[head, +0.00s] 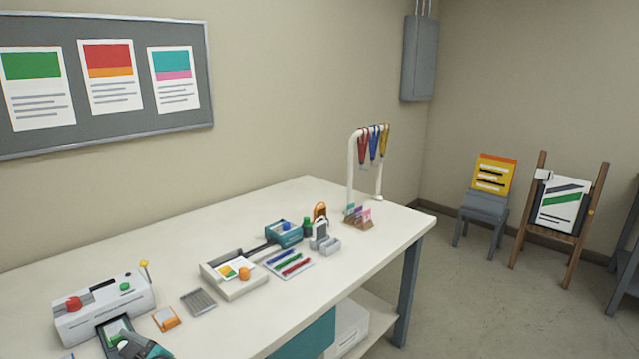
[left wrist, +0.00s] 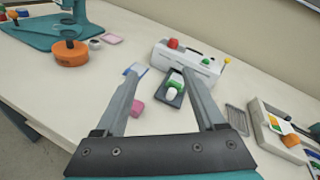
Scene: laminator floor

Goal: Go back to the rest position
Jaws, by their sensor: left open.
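My left gripper (left wrist: 161,74) is open in the left wrist view, its two long grey fingers wide apart with nothing between them that they touch. It hangs above the white table (left wrist: 110,125). Beyond its fingertips is the white laminator (left wrist: 188,62) with a red knob, and its dark front tray (left wrist: 170,99) bears a green and white item. In the head view only a teal and dark part of my left gripper shows at the bottom edge, in front of the laminator (head: 105,308). My right gripper is in neither view.
A pink block (left wrist: 137,108) lies near the left finger. A teal machine (left wrist: 45,30) and an orange round thing (left wrist: 70,53) stand at the left.

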